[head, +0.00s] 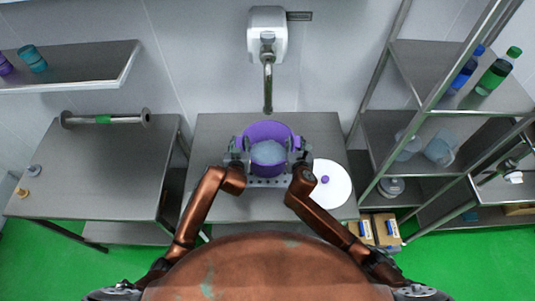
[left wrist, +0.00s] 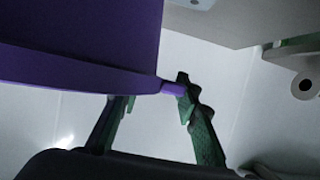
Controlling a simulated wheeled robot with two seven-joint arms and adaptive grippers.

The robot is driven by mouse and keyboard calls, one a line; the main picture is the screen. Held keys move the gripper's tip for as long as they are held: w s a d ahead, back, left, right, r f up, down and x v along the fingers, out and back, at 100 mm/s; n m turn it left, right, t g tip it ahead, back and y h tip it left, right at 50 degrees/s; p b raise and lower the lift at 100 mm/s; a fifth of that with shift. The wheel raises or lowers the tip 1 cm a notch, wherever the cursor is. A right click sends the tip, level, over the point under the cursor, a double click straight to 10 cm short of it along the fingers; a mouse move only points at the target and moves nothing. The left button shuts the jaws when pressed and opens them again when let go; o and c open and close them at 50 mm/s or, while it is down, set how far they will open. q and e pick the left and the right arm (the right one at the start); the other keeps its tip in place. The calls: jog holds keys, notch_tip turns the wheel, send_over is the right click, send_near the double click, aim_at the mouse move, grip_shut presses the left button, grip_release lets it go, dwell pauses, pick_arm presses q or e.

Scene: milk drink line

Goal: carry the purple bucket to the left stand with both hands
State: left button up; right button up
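The purple bucket (head: 265,130) stands upright on the middle table below the tap and holds something pale blue-grey. Its wall and a small side tab (left wrist: 173,88) show close up in the left wrist view. My left gripper (head: 238,150) is at the bucket's left side. In the left wrist view its fingers (left wrist: 158,108) are spread apart; the right finger is by the tab, and the left fingertip is hidden behind the bucket. My right gripper (head: 299,152) is at the bucket's right side; its fingers are too small to read. A grey left table (head: 95,165) stands apart on the left.
A white disc with a purple knob (head: 338,191) lies right of the bucket. A wall tap (head: 268,85) hangs just behind it. A metal roller (head: 75,120) lies at the left table's back; small items sit at its left edge. Shelves with bottles (head: 498,71) stand right.

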pick_arm(q)
jog(key=shift+a, duration=0.15)
grip_shut()
pick_arm(e)
jog(key=shift+d, duration=0.15)
grip_shut()
pick_arm(q)
jog(key=shift+w+r, duration=0.15)
jog(key=shift+r, duration=0.1)
pick_arm(e)
jog(key=shift+w+r, duration=0.1)
jog(key=shift+r, duration=0.1)
